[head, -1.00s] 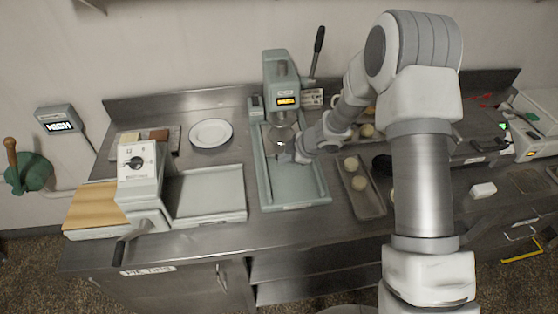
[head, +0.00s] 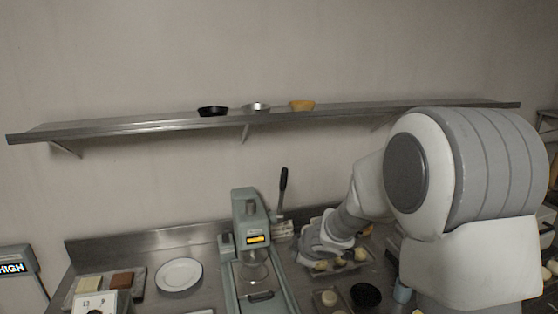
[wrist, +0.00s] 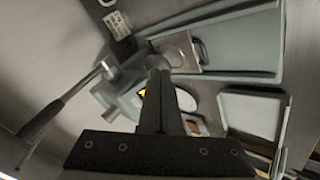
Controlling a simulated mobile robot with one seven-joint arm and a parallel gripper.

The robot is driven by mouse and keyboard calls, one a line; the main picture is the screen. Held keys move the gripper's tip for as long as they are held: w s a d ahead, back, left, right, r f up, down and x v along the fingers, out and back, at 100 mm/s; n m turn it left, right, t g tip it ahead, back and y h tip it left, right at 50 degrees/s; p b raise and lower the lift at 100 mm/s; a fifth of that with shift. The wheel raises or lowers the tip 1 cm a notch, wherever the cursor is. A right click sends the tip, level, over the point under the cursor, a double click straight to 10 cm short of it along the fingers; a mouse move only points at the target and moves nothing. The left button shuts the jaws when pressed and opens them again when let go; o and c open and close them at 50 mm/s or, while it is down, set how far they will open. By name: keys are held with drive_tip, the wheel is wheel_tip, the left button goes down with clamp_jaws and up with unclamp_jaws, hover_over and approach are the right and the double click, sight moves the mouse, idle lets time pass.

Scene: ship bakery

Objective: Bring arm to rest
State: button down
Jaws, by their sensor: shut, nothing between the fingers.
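My arm fills the right side of the head view, bent at a large grey and white joint, with its wrist over the counter right of the press. In the wrist view my gripper (wrist: 158,68) is shut, its dark fingers together with nothing between them. It points towards the grey-green press (wrist: 130,85), apart from the counter as far as I can tell. In the head view the fingers are not clear behind the wrist. The press (head: 247,215) stands upright with a lit yellow display and a black lever.
A wall shelf (head: 150,125) above holds a black bowl (head: 213,111), a metal bowl (head: 256,107) and a yellow bowl (head: 302,105). On the counter are a white plate (head: 179,275) and a tray of dough balls (head: 345,268) beside my wrist. Open air lies above the counter's left.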

drive_tip(key=s+d+r+m+h, duration=0.5)
drive_tip(key=s+d+r+m, duration=0.4)
drive_tip(key=s+d+r, duration=0.35)
drive_tip(key=s+a+m+g+y, duration=0.1)
drive_tip(key=s+m, duration=0.2)
drive_tip(key=s, duration=0.6)
drive_tip(key=s+a+m+g+y+b, duration=0.1)
drive_tip(key=s+a+m, duration=0.1)
drive_tip(key=s, duration=0.8)
drive_tip(key=shift+s+r+m, duration=0.3)
drive_tip(key=shift+r+m, duration=0.1)
drive_tip(key=shift+m, duration=0.2)
